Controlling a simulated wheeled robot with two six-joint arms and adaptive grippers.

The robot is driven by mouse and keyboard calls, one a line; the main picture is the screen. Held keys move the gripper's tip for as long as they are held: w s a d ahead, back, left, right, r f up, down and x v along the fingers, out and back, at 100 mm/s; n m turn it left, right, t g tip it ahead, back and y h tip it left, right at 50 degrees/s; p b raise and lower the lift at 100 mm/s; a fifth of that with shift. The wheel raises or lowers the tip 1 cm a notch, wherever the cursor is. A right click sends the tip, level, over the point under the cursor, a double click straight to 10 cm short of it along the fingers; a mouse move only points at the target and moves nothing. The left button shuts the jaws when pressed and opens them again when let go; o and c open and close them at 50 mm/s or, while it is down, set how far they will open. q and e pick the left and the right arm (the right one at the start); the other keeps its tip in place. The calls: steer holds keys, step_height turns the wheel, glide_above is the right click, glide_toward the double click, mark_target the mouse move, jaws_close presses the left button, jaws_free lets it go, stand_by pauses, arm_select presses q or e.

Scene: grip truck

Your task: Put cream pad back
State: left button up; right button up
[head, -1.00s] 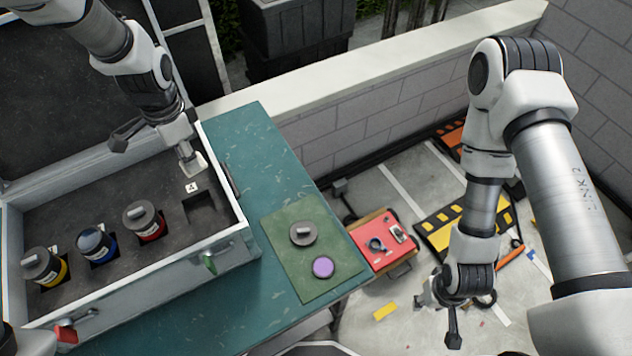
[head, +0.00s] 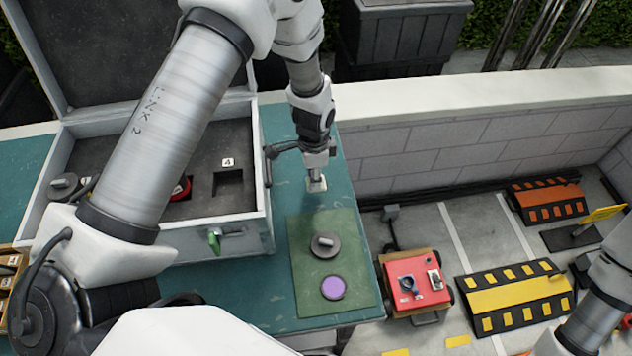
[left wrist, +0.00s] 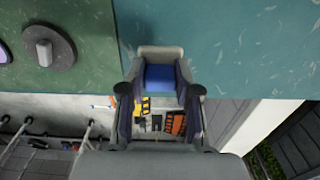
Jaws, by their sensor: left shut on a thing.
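My left gripper (head: 317,168) points down over the teal table, just behind the green mat. It is shut on a small pale piece (head: 316,186) that looks like the cream pad. In the left wrist view this piece (left wrist: 160,53) sits between the fingers and shows a blue face. Whether it touches the table is unclear. In the open grey case (head: 165,243), the slot marked 4 (head: 228,184) is empty. My right gripper is out of view; only part of its arm shows at lower right.
The green mat (head: 305,265) holds a grey disc with a raised handle (head: 325,245) and a purple disc (head: 333,287). My left arm hides much of the case. A red box (head: 414,287) stands beyond the table's right edge.

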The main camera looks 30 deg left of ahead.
arm_select(q)
step_height(320, 180, down, 3)
steer(key=shift+d+p, duration=0.1)
steer(key=shift+p, duration=0.35)
steer(key=shift+f, duration=0.3)
steer(key=shift+a, duration=0.2)
steer(key=shift+s+f, duration=0.1)
steer(key=o, duration=1)
steer(key=shift+d, duration=0.1)
steer(key=shift+r, duration=0.25)
step_height(320, 180, up, 12)
steer(key=b, duration=0.3)
steer(key=shift+f+b, duration=0.25)
steer(key=shift+b, duration=0.15)
steer(key=shift+r, duration=0.15)
